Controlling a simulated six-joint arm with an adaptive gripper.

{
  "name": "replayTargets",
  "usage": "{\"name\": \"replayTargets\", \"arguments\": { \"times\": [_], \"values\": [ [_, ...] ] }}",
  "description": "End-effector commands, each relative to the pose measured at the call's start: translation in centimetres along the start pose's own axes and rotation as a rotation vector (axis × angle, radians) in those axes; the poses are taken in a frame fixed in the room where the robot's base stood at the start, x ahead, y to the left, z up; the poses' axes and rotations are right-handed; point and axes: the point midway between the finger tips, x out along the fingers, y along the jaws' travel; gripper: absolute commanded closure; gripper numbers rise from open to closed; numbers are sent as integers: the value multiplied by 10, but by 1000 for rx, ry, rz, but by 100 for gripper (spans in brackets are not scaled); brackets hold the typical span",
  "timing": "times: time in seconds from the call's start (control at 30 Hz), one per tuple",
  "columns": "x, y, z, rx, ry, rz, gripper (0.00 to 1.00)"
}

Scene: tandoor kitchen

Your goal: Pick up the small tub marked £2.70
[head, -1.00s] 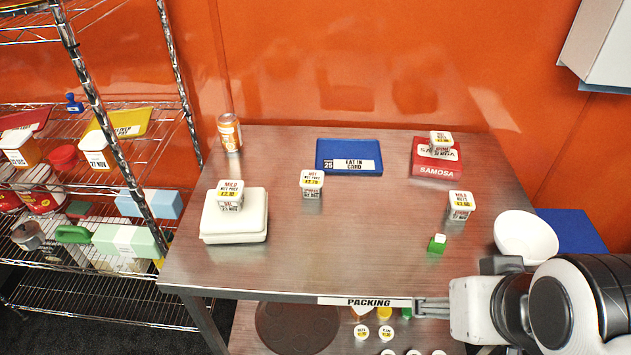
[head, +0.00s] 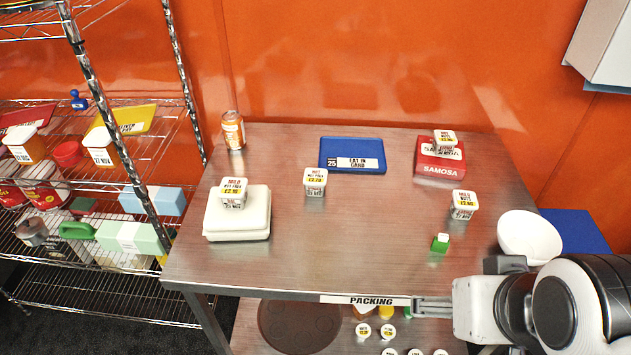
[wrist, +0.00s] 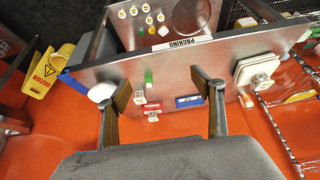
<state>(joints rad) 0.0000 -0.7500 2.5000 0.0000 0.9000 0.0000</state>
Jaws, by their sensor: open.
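The small white tub marked £2.70 (head: 315,181) stands upright on the steel table (head: 360,235), left of the middle, in the head view. It has a white lid with a yellow price band. In the wrist view it cannot be made out, perhaps covered by the right finger. My gripper (wrist: 162,80) is open and empty in the wrist view, its two fingers wide apart with the table beyond them. In the head view my arm is at the lower right, in front of the table and well away from the tub.
A similar tub (head: 233,191) sits on a white box (head: 237,224); another (head: 444,140) is on the red samosa box (head: 440,167). A third (head: 463,204) stands right, near a green block (head: 440,243) and white bowl (head: 529,237). Behind are a blue tray (head: 340,165) and can (head: 233,130).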

Motion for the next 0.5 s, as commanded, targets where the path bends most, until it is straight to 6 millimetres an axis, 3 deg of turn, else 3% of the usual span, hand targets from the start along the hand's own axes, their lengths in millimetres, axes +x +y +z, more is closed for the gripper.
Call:
{"name": "replayTargets", "arguments": {
  "times": [0.33, 0.5],
  "values": [
    [1, 1, -3, -1, 3, 3, 34],
    [6, 5, -17, -7, 21, 19, 34]
  ]
}}
